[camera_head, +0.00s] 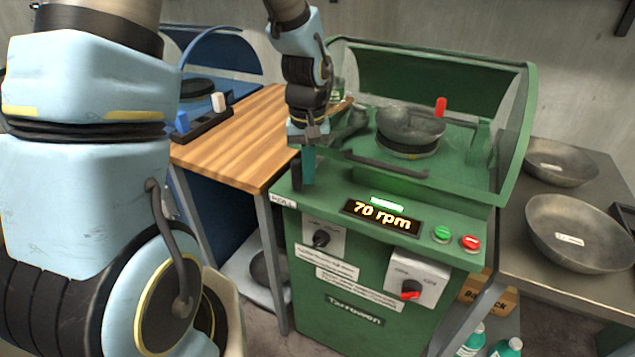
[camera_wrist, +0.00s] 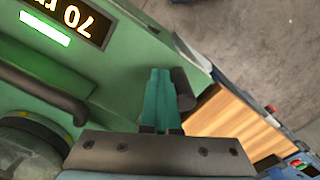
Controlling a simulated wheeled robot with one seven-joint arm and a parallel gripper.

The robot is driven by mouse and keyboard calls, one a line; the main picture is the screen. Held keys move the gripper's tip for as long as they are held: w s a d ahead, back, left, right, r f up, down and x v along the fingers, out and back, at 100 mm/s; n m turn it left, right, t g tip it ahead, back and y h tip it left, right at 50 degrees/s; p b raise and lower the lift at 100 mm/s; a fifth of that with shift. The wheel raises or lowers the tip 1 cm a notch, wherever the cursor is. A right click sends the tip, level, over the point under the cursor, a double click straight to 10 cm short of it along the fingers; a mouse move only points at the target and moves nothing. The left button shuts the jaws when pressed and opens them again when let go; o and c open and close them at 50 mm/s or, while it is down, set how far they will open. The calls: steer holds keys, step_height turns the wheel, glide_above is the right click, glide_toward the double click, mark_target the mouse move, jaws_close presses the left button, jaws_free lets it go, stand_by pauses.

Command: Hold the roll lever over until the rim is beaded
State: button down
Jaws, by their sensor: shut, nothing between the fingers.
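The green spinning machine (camera_head: 340,300) shows "70 rpm" on its display (camera_head: 381,217), with a lit green bar above it. A grey metal bowl (camera_head: 411,124) sits on the round chuck under the raised clear hood. The dark roll lever (camera_head: 296,172) stands at the machine's front left corner, by a small label. My gripper (camera_head: 308,168) points down beside it with its teal fingers shut and empty. In the wrist view the lever (camera_wrist: 184,90) is just right of my fingertips (camera_wrist: 160,78); I cannot tell whether they touch. The rim's bead is too small to make out.
Green and red buttons (camera_head: 456,238) and a red-knobbed switch (camera_head: 411,289) are on the machine's front. A wooden-topped table (camera_head: 232,140) stands left. Two bowls (camera_head: 580,232) rest on the right table. Bottles (camera_head: 472,340) stand low at right.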

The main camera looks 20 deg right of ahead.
steer(key=shift+w+a, duration=0.1)
steer(key=shift+w+a+p, duration=0.6)
steer(key=shift+w+a, duration=0.9)
steer(key=shift+a, duration=0.2)
steer(key=shift+w+a, duration=0.1)
steer(key=shift+a, duration=0.05)
stand_by(0.6)
steer(key=shift+w, duration=0.1)
stand_by(1.3)
stand_by(0.8)
